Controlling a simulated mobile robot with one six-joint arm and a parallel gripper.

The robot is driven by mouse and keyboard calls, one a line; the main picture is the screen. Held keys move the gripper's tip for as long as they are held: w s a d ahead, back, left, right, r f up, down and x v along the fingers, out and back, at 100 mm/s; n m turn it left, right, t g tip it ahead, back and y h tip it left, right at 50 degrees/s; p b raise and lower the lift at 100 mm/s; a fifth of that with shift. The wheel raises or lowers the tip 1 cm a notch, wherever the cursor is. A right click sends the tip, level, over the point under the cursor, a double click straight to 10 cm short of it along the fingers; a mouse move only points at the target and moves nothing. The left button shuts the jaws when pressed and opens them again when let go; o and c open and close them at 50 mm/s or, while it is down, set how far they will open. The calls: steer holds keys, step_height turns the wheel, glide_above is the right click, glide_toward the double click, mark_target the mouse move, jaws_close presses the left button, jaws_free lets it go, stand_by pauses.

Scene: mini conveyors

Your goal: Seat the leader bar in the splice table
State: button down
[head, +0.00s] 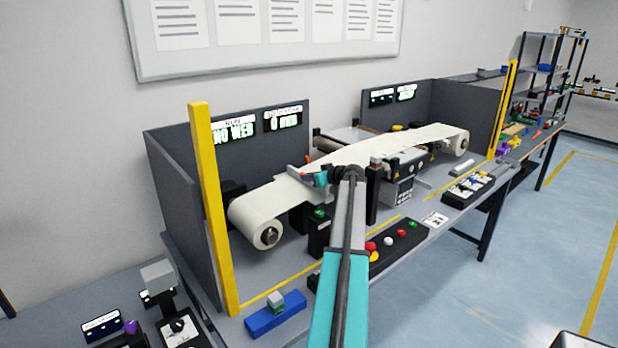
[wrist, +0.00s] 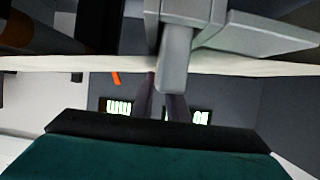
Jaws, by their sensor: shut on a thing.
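In the wrist view, my gripper (wrist: 163,88) has two dark fingers reaching up to a grey block-like part (wrist: 175,62), which I take to be part of the leader bar. The fingers are shut on it, but the contact is partly hidden. The grey part lies across the edge of the white web (wrist: 80,63). In the head view, my gripper (head: 323,178) is at the near edge of the web, partly hidden by my arm. I cannot clearly pick out the splice table or tell whether the bar is seated in it.
A white roll (head: 258,225) stands at the left of the web and another roll (head: 460,146) at the right. A yellow post (head: 212,210) rises at the front left. A button box (head: 400,245) and a blue block (head: 276,315) lie along the bench front.

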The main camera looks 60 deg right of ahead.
steer(key=shift+f, duration=0.3)
steer(key=shift+f, duration=0.15)
steer(key=c, duration=1.7)
jaws_free()
steer(key=shift+r, duration=0.2)
steer(key=shift+s+a, duration=0.1)
steer(key=shift+s, duration=0.15)
steer(key=b+v, duration=0.3)
steer(key=v, duration=0.8)
steer(key=shift+s+r, duration=0.1)
steer(key=shift+s, duration=0.2)
steer(key=shift+s, duration=0.1)
